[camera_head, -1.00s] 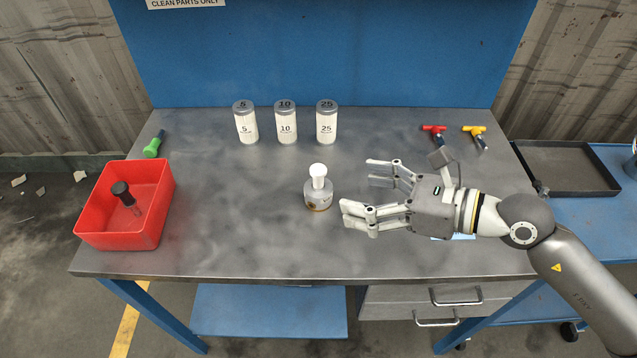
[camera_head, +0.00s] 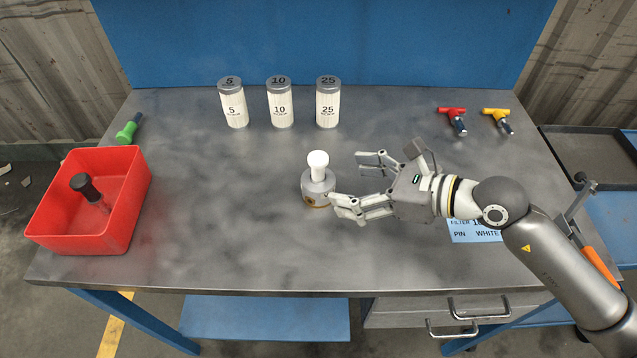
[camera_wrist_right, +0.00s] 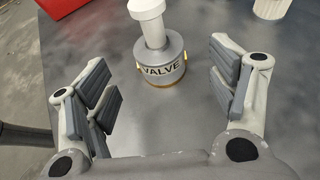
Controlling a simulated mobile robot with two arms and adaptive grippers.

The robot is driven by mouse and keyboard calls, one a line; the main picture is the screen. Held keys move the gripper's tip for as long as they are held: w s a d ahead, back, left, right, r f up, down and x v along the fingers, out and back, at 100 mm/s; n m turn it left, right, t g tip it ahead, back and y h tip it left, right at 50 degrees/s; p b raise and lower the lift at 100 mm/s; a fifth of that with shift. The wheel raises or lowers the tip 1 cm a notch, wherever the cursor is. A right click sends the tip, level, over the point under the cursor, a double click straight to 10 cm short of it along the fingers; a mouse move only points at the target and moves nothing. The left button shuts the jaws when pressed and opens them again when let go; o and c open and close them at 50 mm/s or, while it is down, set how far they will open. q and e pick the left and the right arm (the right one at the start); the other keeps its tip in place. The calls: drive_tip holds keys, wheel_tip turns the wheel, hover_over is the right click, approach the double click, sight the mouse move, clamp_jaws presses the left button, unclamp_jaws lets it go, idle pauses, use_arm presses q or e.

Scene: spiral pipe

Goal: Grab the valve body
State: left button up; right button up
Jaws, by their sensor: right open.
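The valve body (camera_head: 317,187) is a short grey cylinder with a brass-coloured base edge and a white knobbed stem on top. It stands upright on the metal table near its middle. In the right wrist view the valve body (camera_wrist_right: 161,63) bears the word VALVE and sits centred ahead of the fingers. My right gripper (camera_head: 345,180) is open just to the right of the valve body, with its fingers pointing at it. In the wrist view my right gripper (camera_wrist_right: 160,90) has a finger on each side, with a gap to the valve body. My left gripper is not in view.
A red bin (camera_head: 115,215) holding a black-topped part stands at the left, with a green-handled tool (camera_head: 129,130) behind it. White canisters marked 5, 10 and 25 (camera_head: 328,103) stand at the back. Red (camera_head: 453,117) and yellow (camera_head: 497,119) T-handled parts lie back right. A blue label (camera_head: 474,231) lies under my arm.

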sight(325, 180)
drive_tip(key=x, duration=0.2)
drive_tip(key=shift+w+a+f, duration=0.1)
drive_tip(key=shift+w+a, duration=0.15)
drive_tip(key=shift+a, duration=0.05)
drive_tip(key=p+x, duration=0.1)
drive_tip(key=x, duration=0.3)
drive_tip(key=shift+s+a+p, duration=0.1)
drive_tip(key=shift+a+p, duration=0.05)
drive_tip(key=shift+p, duration=0.25)
drive_tip(key=shift+w+a+f, duration=0.2)
drive_tip(key=shift+w+a, duration=0.05)
drive_tip(key=shift+a, duration=0.15)
drive_tip(key=c, duration=1.4)
drive_tip(key=shift+r, duration=0.1)
drive_tip(key=shift+c, duration=0.2)
drive_tip(key=shift+r, duration=0.1)
